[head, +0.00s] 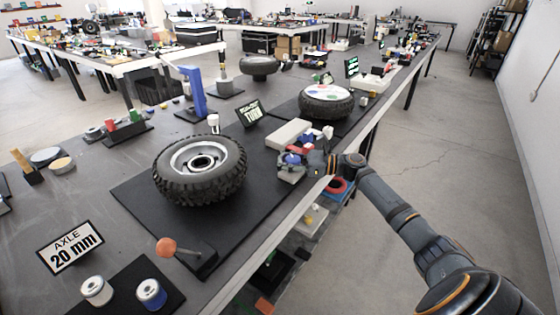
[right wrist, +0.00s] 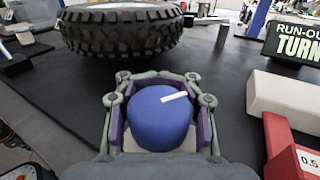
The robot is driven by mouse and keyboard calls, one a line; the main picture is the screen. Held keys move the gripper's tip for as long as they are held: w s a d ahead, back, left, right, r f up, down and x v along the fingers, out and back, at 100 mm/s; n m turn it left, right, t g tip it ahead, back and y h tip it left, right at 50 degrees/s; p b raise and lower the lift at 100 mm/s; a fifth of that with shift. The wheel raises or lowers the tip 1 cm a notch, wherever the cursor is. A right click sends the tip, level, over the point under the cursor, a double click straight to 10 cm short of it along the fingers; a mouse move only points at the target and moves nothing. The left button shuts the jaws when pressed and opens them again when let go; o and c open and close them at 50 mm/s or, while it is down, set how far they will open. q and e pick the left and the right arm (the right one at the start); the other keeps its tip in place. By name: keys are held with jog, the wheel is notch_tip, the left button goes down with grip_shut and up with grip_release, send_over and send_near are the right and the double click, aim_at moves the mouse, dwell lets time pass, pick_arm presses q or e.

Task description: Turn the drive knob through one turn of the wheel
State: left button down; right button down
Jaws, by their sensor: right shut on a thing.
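The drive knob is a blue round knob (right wrist: 158,125) with a white line on top, seen in the right wrist view. The line points to the right and slightly up. My right gripper (right wrist: 160,112) is shut around the knob, its fingers on either side. In the head view my right gripper (head: 297,160) is at the right edge of the black base plate, hiding most of the knob. The wheel (head: 175,185) is a knobby black tyre with a grey rim, on the plate left of the gripper. It also shows in the right wrist view (right wrist: 122,32). My left gripper is not in view.
A pale block (head: 288,134) stands just behind my right gripper, with a "TURN" sign (head: 254,117) beyond it. A red block marked 0.5 (right wrist: 291,148) is close on the right. A lever with an orange ball (head: 167,248) stands at the plate's front. The table edge is close by.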

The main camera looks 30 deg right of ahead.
jog(key=shift+w+d+r, duration=0.1)
jog(key=shift+r, duration=0.1)
dwell(0.5)
jog(key=c, duration=1.4)
grip_release()
jog(key=o, duration=0.4)
jog(key=shift+f, duration=0.1)
jog(key=shift+c, duration=0.2)
jog(key=v, duration=0.7)
jog(key=shift+s+d, duration=0.2)
jog(key=shift+s, duration=0.05)
